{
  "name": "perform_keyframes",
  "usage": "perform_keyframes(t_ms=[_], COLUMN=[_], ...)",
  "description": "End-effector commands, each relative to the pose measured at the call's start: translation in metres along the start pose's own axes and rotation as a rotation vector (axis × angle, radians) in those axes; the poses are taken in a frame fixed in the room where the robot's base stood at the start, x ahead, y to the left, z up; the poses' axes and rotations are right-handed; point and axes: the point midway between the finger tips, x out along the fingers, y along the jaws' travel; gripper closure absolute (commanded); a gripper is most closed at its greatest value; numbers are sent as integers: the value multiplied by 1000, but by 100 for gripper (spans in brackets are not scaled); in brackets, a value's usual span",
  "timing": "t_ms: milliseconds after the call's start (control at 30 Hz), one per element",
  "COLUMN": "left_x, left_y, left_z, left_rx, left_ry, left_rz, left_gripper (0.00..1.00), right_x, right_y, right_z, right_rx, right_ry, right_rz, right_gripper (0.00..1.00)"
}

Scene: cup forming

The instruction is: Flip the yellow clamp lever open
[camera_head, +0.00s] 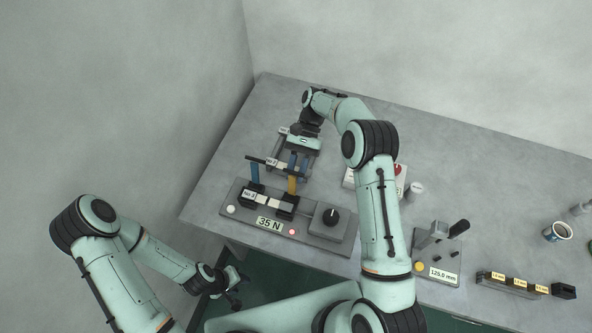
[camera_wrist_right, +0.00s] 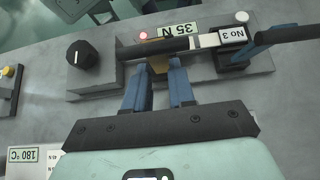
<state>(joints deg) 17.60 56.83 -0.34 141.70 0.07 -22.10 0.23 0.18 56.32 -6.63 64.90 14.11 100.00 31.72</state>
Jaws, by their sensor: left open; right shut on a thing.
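The yellow clamp lever (camera_head: 292,185) stands up from the right-hand black block of the grey clamp fixture (camera_head: 335,240) in the head view. My right gripper (camera_head: 298,161) reaches down from behind and is shut on its upper end. In the right wrist view, a bit of the yellow lever (camera_wrist_right: 159,66) shows between the two blue fingers of this gripper (camera_wrist_right: 157,80); the rest is hidden. A blue lever (camera_head: 255,173) with a black crossbar stands at the fixture's left; it also shows in the wrist view (camera_wrist_right: 272,40). My left gripper (camera_head: 233,287) is open and empty, low by the table's front edge.
The fixture carries a black knob (camera_head: 331,217), a lit red lamp (camera_head: 292,231) and a 35 N label (camera_head: 269,224). Right of my right arm stand a 125.0 mm gauge (camera_head: 438,257), a block row (camera_head: 513,286) and a cup (camera_head: 557,231). The table's back is largely clear.

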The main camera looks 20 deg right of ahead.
Motion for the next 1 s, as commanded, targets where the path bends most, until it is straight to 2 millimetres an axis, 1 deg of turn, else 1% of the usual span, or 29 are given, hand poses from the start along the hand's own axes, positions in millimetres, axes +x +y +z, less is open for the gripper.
perform_keyframes(t_ms=[33, 467, 500, 567, 600, 1000], left_x=[1, 1, 1, 1, 1, 0], left_y=[-1, -1, -1, -1, -1, 0], left_z=[2, 2, 2, 2, 2, 0], left_rx=[-1, -1, -1, -1, -1, 0], left_ry=[-2, -2, -2, -2, -2, -1], left_rz=[-1, -1, -1, -1, -1, 0], left_gripper=[57, 57, 57, 57, 57, 57], right_x=[6, 7, 8, 7, 7, 3], right_y=[4, 4, 4, 3, 3, 0], right_z=[-7, -7, -7, -7, -6, -3], right_rx=[12, 11, 11, 11, 10, 3], right_ry=[1, -6, -6, -7, -7, -4], right_rz=[8, 10, 10, 9, 9, 4], right_gripper=[100, 100, 73, 53, 49, 49])
